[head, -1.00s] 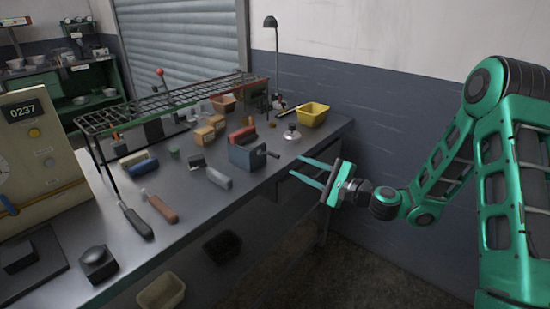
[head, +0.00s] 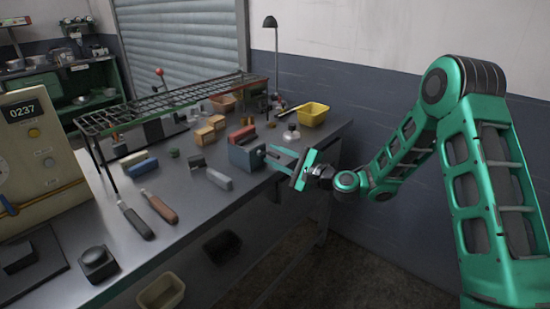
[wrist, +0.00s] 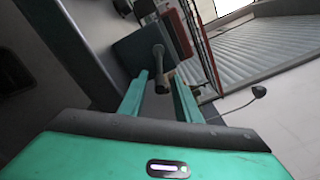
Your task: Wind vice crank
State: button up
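The vice (head: 242,157) is a blue-grey block near the table's front edge; it also shows in the wrist view (wrist: 137,50). My gripper (head: 271,156) is at the vice's crank side. In the wrist view my gripper (wrist: 160,77) has its two green fingers spread, one on each side of the crank. The fingers look apart from it, though the right one is very close. In the head view the fingers partly hide the crank.
A grey block (head: 219,179) lies left of the vice, and a red block (head: 242,134) is behind it. A small flask (head: 291,133) and a yellow bin (head: 314,114) stand to the right. A wire rack (head: 165,103) spans the back.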

grip_shut()
jog(key=shift+r+n, duration=0.1)
jog(key=shift+n, duration=0.2)
